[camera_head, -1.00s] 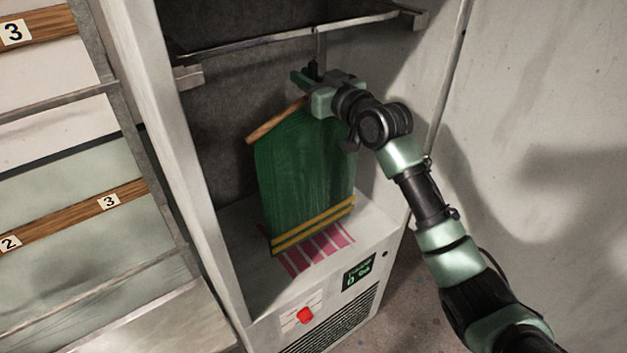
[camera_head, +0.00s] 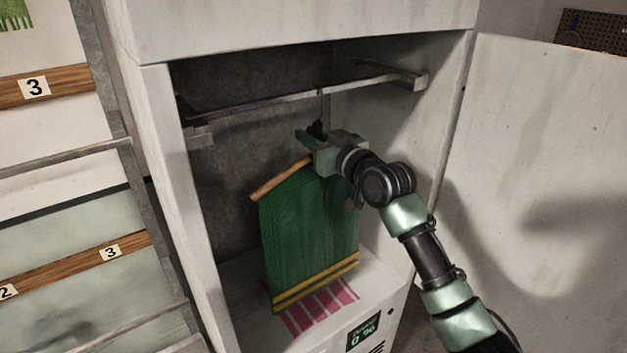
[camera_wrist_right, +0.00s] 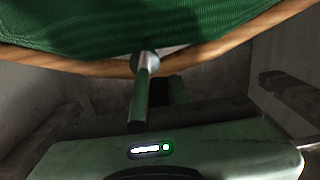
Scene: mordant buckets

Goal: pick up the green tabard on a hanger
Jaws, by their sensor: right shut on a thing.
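The green tabard (camera_head: 308,235) hangs from a wooden hanger (camera_head: 279,180) inside an open white cabinet. It has two yellow stripes near its lower edge and is tilted slightly. The hanger's hook reaches up to the metal rail (camera_head: 270,102); whether it still bears on the rail is hard to tell. My right gripper (camera_head: 314,136) is shut at the top of the hanger, at its neck. In the right wrist view the tabard (camera_wrist_right: 120,25) and the hanger's wooden bar (camera_wrist_right: 215,50) lie just beyond the fingers. My left gripper is not in view.
The cabinet (camera_head: 180,190) has side walls close around the tabard and a floor with pink stripes (camera_head: 320,308). A display (camera_head: 363,333) is on its front. Its door (camera_head: 540,150) stands open at right. A rack with numbered wooden bars (camera_head: 60,265) stands at left.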

